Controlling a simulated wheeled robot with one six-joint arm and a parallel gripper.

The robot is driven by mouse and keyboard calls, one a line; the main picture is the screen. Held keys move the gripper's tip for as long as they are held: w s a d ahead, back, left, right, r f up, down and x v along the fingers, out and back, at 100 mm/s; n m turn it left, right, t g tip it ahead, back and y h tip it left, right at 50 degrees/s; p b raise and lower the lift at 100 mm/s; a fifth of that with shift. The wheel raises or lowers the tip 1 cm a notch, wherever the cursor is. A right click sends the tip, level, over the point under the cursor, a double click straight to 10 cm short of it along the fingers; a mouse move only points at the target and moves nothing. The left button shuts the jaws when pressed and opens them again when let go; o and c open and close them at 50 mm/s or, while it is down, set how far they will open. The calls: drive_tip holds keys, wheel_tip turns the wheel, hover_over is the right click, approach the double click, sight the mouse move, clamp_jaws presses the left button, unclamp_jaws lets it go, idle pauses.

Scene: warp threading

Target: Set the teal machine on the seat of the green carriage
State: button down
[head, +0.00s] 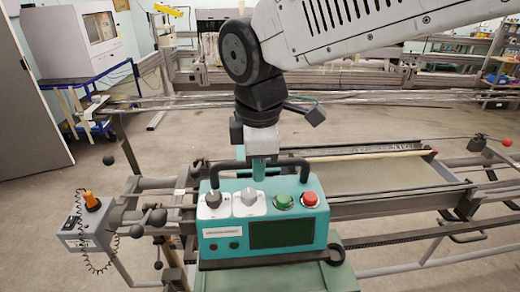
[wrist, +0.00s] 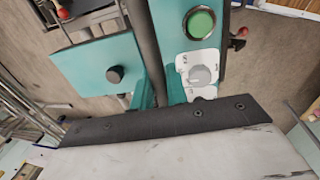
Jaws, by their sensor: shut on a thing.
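The teal machine (head: 225,244) is a box with two dials, a green button, a red button, a dark screen and black handles. It appears upright. My gripper (head: 260,158) is above it, shut on its upper part by a teal post. The green carriage (head: 312,279) shows its flat green seat directly beneath and in front of the machine. I cannot tell whether the machine's dark base touches the seat or hangs just above it. In the wrist view, the machine (wrist: 224,42) shows its green button and one dial close up; the fingertips' contact is not clear there.
A long metal frame with rails (head: 400,205) runs to the right behind the machine. A grey control box (head: 85,235) with an orange knob and coiled cord stands at left. A white cabinet on a blue cart (head: 75,45) is at the back left. Bare floor lies at left.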

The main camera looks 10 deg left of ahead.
sight(262, 185)
drive_tip(key=shift+f, duration=3.7)
drive_tip(key=shift+d+g, duration=0.1)
drive_tip(key=shift+g, duration=0.2)
drive_tip(key=shift+d+f+g+y, duration=0.15)
drive_tip(key=shift+g+y, duration=0.15)
drive_tip(key=shift+g, duration=0.6)
drive_tip(key=shift+f, duration=0.1)
drive_tip(key=shift+f+g+y, duration=0.25)
drive_tip(key=shift+g+y, duration=0.45)
drive_tip(key=shift+g, duration=0.3)
drive_tip(key=shift+s+a+r, duration=0.25)
drive_tip(key=shift+s+a, duration=0.2)
drive_tip(key=shift+s, duration=0.15)
drive_tip(key=shift+s+a+r, duration=0.2)
drive_tip(key=shift+s+a, duration=0.2)
drive_tip(key=shift+s, duration=0.2)
